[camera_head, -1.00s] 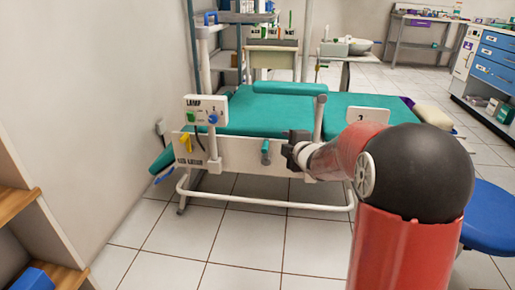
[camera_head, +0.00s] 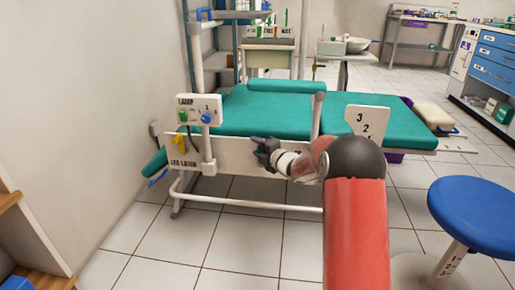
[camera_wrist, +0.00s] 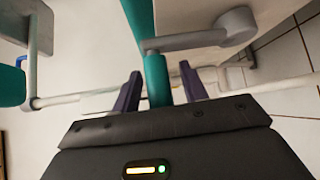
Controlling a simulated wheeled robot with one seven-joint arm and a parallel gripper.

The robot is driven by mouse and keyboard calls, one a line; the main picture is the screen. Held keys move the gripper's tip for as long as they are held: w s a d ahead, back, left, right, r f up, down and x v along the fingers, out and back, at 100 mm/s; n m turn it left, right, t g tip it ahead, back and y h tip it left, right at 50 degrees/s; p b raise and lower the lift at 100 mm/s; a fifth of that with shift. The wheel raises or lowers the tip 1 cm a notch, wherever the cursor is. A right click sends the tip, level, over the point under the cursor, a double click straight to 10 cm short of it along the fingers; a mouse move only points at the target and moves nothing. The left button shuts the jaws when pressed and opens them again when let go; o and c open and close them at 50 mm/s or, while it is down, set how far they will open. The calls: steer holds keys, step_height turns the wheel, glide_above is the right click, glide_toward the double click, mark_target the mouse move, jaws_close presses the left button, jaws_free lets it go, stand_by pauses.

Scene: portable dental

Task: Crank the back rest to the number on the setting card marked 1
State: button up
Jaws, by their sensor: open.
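The dental bed with teal pads (camera_head: 265,115) stands ahead, with a white side panel (camera_head: 230,152). In the wrist view the crank's teal handle (camera_wrist: 157,80) lies between my gripper's two dark fingers, with a gap at each side. Its grey crank arm (camera_wrist: 190,41) runs right to a round hub (camera_wrist: 236,24). My gripper (camera_head: 262,152) is open in front of the panel and hides the crank in the head view. It also shows in the wrist view (camera_wrist: 160,88). A white plate numbered 3, 2, 1 (camera_head: 367,121) stands beside the bed. I cannot make out a setting card.
A lamp box (camera_head: 199,110) with a blue knob is on a post at left. A blue stool (camera_head: 475,215) stands at right and wooden shelves (camera_head: 35,240) at left. Tiled floor before the bed is clear.

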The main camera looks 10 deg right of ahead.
steer(key=shift+w+a, duration=0.1)
jaws_close()
steer(key=shift+a, duration=0.15)
stand_by(0.3)
